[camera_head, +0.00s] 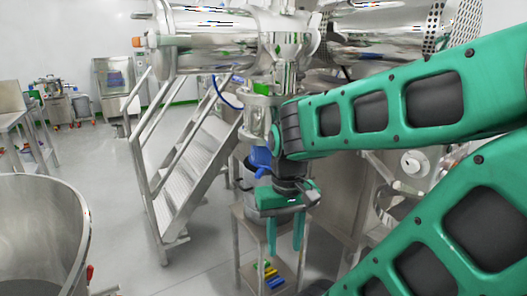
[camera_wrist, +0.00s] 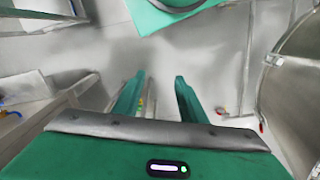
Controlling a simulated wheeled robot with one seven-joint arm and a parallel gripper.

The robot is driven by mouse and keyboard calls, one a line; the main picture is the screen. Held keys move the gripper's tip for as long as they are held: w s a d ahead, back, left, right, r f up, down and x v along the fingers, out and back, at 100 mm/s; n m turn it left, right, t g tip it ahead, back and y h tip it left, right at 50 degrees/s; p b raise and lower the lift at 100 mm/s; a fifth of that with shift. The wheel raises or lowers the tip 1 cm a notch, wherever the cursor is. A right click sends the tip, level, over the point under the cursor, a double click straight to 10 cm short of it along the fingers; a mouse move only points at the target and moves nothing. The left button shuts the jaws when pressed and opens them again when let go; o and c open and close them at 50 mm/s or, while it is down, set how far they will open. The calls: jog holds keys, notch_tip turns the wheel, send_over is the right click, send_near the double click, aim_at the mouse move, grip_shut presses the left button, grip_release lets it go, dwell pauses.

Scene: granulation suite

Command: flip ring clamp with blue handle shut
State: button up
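A blue handle (camera_head: 260,157) shows in the head view just left of my wrist, below the shiny vertical pipe. The ring clamp that it belongs to is mostly hidden behind my arm, so I cannot tell how far open it is. My gripper (camera_head: 285,246) points down, below and a little right of the blue handle and apart from it. Its two green fingers are spread with nothing seen between them. The wrist view also shows the parted fingers (camera_wrist: 158,95) over the grey floor; I cannot make out the clamp there.
A metal stand (camera_head: 240,228) is close behind my gripper, with coloured items (camera_head: 268,275) low on it. Metal stairs (camera_head: 195,165) rise to the left. A large steel vessel (camera_head: 40,230) fills the lower left. Floor between vessel and stairs is clear.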

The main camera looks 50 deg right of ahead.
jog(key=w+d+f+n+g+h, duration=0.1)
jog(key=w+d+f+h, duration=0.35)
jog(key=d, duration=0.25)
jog(key=w+d+f+n+g+h, duration=0.1)
jog(key=w+d+f+h, duration=0.25)
jog(key=w+d, duration=0.35)
jog(key=w+r+n+t+h, duration=0.65)
jog(key=w+r+h, duration=0.35)
jog(key=w+r, duration=0.5)
jog(key=s+x, duration=0.1)
jog(key=x, duration=0.9)
jog(key=shift+d, duration=0.25)
jog(key=shift+n, duration=0.25)
jog(key=shift+c, duration=0.4)
jog(key=shift+g, duration=0.25)
grip_shut()
jog(key=shift+w, duration=0.1)
